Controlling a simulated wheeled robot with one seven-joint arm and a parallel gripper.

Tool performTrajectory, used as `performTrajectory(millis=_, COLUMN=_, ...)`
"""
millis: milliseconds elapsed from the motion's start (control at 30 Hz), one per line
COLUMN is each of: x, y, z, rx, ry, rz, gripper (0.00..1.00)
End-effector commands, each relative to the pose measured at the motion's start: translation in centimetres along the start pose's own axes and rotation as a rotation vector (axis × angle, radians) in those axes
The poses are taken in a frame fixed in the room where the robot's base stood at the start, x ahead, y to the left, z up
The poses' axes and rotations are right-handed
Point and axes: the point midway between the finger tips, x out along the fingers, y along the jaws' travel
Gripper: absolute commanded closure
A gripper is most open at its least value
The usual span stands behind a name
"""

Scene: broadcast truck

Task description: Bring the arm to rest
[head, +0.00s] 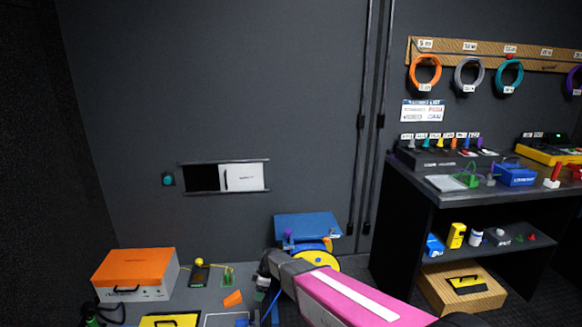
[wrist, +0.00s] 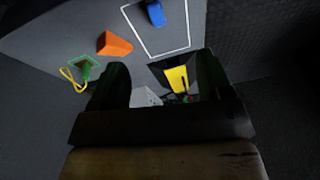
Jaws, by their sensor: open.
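My gripper (wrist: 163,66) shows in the wrist view with its two dark fingers spread apart and nothing held between them. Beyond the fingers, a yellow panel (wrist: 177,78) shows through the gap, apart from them. In the head view my arm, pink with a white stripe, reaches in from the lower right toward the low grey bench (head: 190,307). Its grey end is over the bench's right side, and the fingers cannot be made out there.
On the bench are an orange-topped case (head: 135,274), an orange wedge (head: 233,298), a blue block (wrist: 155,14) in a white outline, and a yellow-topped case (head: 170,321). A blue case (head: 308,226) and yellow disc (head: 318,260) are close behind my arm. A dark shelf unit (head: 408,235) stands right.

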Motion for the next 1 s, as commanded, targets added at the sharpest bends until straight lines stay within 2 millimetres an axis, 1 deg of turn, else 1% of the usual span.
performTrajectory(millis=33, x=-2.0, y=-0.8, z=1.6, rx=0.071, ry=-0.009, rz=0.011, gripper=0.28)
performTrajectory(millis=67, x=-3.1, y=-1.1, z=2.6, rx=0.120, ry=-0.015, rz=0.019, gripper=0.28)
performTrajectory(millis=100, x=-4.8, y=-1.5, z=3.9, rx=0.193, ry=-0.025, rz=0.030, gripper=0.28)
performTrajectory(millis=167, x=-7.4, y=-2.4, z=6.3, rx=0.321, ry=-0.042, rz=0.049, gripper=0.28)
performTrajectory(millis=200, x=-9.3, y=-3.0, z=8.0, rx=0.416, ry=-0.053, rz=0.065, gripper=0.28)
performTrajectory(millis=267, x=-12.0, y=-4.2, z=10.5, rx=0.559, ry=-0.068, rz=0.091, gripper=0.28)
performTrajectory(millis=300, x=-13.7, y=-5.0, z=12.1, rx=0.655, ry=-0.077, rz=0.107, gripper=0.28)
performTrajectory(millis=367, x=-16.3, y=-6.3, z=14.4, rx=0.799, ry=-0.089, rz=0.137, gripper=0.28)
performTrajectory(millis=400, x=-17.9, y=-7.3, z=16.0, rx=0.896, ry=-0.097, rz=0.157, gripper=0.28)
performTrajectory(millis=500, x=-21.5, y=-9.8, z=19.5, rx=1.125, ry=-0.111, rz=0.208, gripper=0.28)
performTrajectory(millis=600, x=-24.3, y=-12.1, z=22.2, rx=1.318, ry=-0.119, rz=0.254, gripper=0.28)
performTrajectory(millis=700, x=-26.1, y=-13.7, z=24.0, rx=1.458, ry=-0.122, rz=0.290, gripper=0.28)
performTrajectory(millis=767, x=-26.7, y=-14.3, z=24.7, rx=1.513, ry=-0.122, rz=0.305, gripper=0.28)
performTrajectory(millis=1000, x=-26.7, y=-14.3, z=24.7, rx=1.513, ry=-0.122, rz=0.305, gripper=0.28)
